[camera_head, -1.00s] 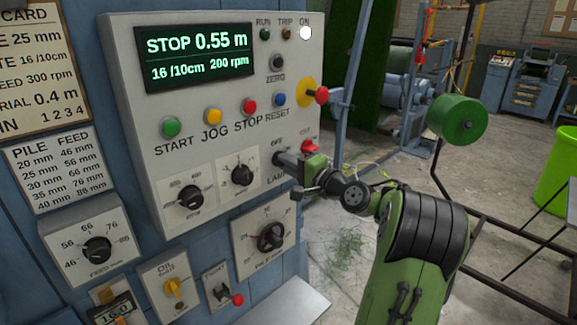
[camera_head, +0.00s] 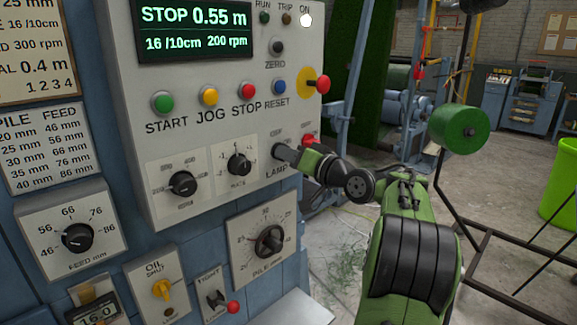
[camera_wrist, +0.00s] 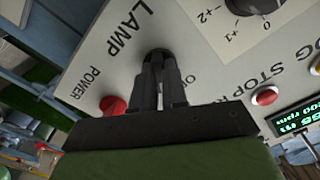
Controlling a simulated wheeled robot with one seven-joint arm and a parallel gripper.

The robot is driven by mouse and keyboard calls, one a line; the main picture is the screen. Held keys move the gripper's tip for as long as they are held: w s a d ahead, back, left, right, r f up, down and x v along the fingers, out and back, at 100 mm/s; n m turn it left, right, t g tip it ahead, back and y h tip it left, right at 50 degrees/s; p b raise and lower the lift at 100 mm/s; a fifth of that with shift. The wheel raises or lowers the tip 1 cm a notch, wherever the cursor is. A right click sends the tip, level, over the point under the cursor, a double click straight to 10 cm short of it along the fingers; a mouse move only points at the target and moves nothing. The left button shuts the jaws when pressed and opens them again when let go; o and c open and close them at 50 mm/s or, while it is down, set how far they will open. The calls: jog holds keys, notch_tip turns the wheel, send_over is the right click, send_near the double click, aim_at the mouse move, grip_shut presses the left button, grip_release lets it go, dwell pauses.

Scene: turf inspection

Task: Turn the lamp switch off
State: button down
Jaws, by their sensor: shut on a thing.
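The lamp switch (camera_wrist: 157,54) is a small dark knob on the pale control panel, above the LAMP label in the head view. My gripper (camera_wrist: 160,82) is shut on it, with both dark fingers at the knob and pointing at the panel. The fingers hide most of the switch, so I cannot tell its exact lever position. In the head view my gripper (camera_head: 287,152) reaches the switch from the right. The white ON light (camera_head: 306,20) at the panel's top right is lit.
A red POWER button (camera_wrist: 112,105) sits close beside my fingers. The rate knob (camera_head: 239,164) is left of the switch. A red stop knob on a yellow disc (camera_head: 319,84) sticks out above. The pile knob (camera_head: 269,240) is below.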

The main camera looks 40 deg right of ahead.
jog(key=shift+f+n+b, duration=0.15)
jog(key=shift+n+b, duration=1.9)
jog(key=shift+n, duration=1.25)
jog(key=c, duration=1.2)
grip_release()
jog(key=shift+o, duration=0.2)
jog(key=s, duration=1.5)
jog(key=shift+s+d, duration=0.25)
jog(key=shift+s, duration=0.15)
jog(key=shift+w, duration=0.1)
